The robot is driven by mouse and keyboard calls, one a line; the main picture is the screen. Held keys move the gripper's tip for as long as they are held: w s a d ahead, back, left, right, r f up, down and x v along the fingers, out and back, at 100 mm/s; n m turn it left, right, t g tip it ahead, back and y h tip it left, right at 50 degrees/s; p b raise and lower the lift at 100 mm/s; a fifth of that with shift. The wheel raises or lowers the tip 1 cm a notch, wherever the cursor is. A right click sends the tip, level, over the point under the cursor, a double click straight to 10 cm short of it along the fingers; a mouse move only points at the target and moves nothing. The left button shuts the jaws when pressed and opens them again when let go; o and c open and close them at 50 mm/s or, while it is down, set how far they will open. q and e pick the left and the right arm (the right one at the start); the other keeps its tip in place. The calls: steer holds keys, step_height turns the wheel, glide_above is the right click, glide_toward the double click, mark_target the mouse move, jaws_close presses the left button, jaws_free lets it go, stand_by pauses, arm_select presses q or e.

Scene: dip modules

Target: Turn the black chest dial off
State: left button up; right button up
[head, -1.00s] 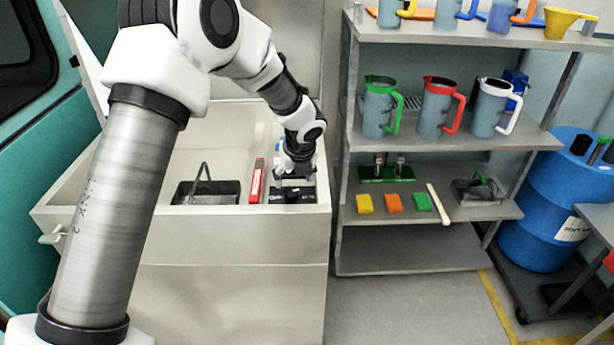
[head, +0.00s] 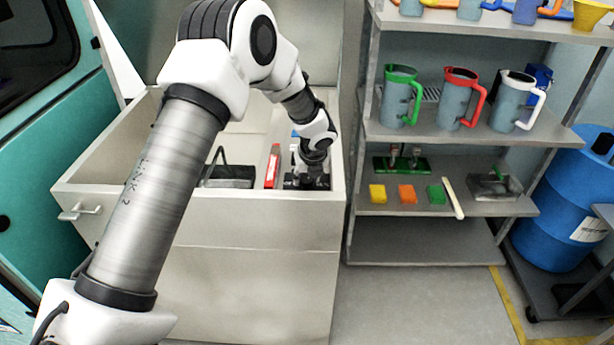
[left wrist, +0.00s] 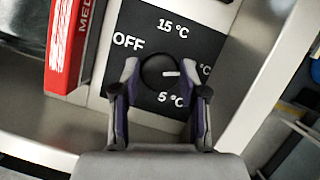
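The black chest dial (left wrist: 158,72) sits on a dark panel (left wrist: 205,45) marked OFF at left, 15 °C above and 5 °C below. Its white mark points right, towards a partly hidden °C label, away from OFF. My left gripper (left wrist: 160,66) has one finger on each side of the dial. The fingers are apart; I cannot tell whether they touch it. In the head view my left gripper (head: 312,172) is down at the right end of the pale chest (head: 240,225) and mostly hides the panel. My right gripper is not in view.
A red box (head: 272,166) stands left of the panel, with a dark handled basket (head: 228,177) beyond it. It also shows close to the left finger in the wrist view (left wrist: 68,45). A shelf rack (head: 425,250) with jugs stands to the right.

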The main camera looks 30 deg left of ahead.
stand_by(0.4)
